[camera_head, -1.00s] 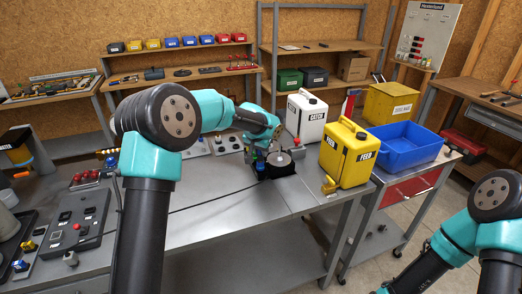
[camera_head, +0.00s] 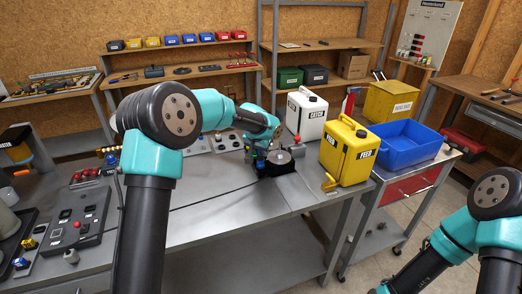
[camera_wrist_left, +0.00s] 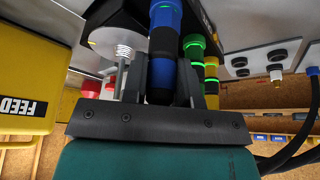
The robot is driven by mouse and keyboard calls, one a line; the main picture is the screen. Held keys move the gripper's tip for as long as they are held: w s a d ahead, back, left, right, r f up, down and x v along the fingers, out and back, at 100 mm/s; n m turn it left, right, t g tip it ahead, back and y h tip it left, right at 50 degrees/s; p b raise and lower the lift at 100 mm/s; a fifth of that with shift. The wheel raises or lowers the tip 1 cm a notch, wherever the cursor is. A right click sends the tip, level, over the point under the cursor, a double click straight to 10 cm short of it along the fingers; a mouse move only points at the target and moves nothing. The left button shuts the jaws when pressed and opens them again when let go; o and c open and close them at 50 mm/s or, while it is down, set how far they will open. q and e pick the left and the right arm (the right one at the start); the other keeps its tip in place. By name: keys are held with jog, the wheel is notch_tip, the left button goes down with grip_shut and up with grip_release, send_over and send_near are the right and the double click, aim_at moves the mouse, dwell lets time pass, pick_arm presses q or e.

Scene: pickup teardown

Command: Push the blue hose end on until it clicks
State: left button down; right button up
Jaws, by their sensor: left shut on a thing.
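My left gripper (camera_wrist_left: 160,85) is shut on the blue hose end (camera_wrist_left: 165,20), which has a black sleeve and a thin green ring. One finger is on each side of it in the left wrist view. In the head view the left gripper (camera_head: 262,152) is at the dark round unit (camera_head: 279,168) on the bench, and the blue hose end is a small spot (camera_head: 260,164) there. Whether the hose end is fully seated is too small to tell. My right arm shows at the right edge, but its gripper is out of view.
A yellow FEED can (camera_head: 347,153) and a white CATCH can (camera_head: 306,116) stand nearby. The bench front (camera_head: 225,220) is clear.

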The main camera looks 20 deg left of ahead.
dwell(0.4)
pick_arm(q)
jog(key=c, duration=0.8)
grip_release()
jog(key=v, duration=1.7)
jog(key=shift+s, duration=0.2)
